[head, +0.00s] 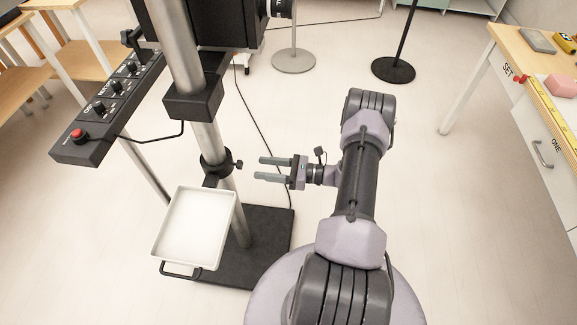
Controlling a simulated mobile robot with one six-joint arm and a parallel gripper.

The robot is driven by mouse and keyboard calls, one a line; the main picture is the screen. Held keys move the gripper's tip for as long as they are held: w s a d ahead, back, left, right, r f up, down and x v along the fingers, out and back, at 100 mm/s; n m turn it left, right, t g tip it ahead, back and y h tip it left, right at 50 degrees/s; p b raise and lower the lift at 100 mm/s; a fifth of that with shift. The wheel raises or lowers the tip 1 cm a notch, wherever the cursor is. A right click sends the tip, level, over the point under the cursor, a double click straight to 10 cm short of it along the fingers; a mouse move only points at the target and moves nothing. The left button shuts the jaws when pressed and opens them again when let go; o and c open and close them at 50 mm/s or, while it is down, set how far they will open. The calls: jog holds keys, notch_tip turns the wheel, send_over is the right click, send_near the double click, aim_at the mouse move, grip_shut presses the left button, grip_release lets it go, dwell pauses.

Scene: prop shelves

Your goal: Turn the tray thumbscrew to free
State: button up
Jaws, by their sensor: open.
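The tray (196,223) is a shallow, pale, empty pan held out to the left of a metal column (206,140). Its thumbscrew (239,163) is a small dark knob sticking out to the right of the black clamp collar (216,162) on the column. My gripper (262,169) is open, its two grey fingers pointing left toward the thumbscrew. The fingertips look a short way to the right of the knob, apart from it, with nothing between them. The height difference and which way the screw is turned cannot be told.
A black control panel (110,108) with knobs and a red button is at the left. The column stands on a black base plate (265,235). A cable (262,125) hangs behind the gripper. A wooden table (528,65) is at the right.

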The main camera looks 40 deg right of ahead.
jog(key=p+v, duration=0.1)
jog(key=v, duration=1)
jog(key=shift+s+d+p, duration=0.2)
jog(key=shift+p, duration=0.15)
jog(key=w+a+r+n+g+h, duration=0.1)
jog(key=w+a+r+n+g, duration=0.2)
jog(key=a+r+n+g, duration=0.6)
jog(key=w+a+r+n+g, duration=0.25)
jog(key=a+r+n, duration=0.35)
jog(key=r, duration=0.6)
jog(key=s+a+r+n+t+h, duration=0.3)
jog(key=s+a+r+n+h, duration=0.5)
jog(key=a, duration=0.8)
jog(key=s+r+n, duration=0.3)
jog(key=s+r, duration=0.2)
jog(key=s, duration=0.1)
jog(key=shift+r, duration=0.3)
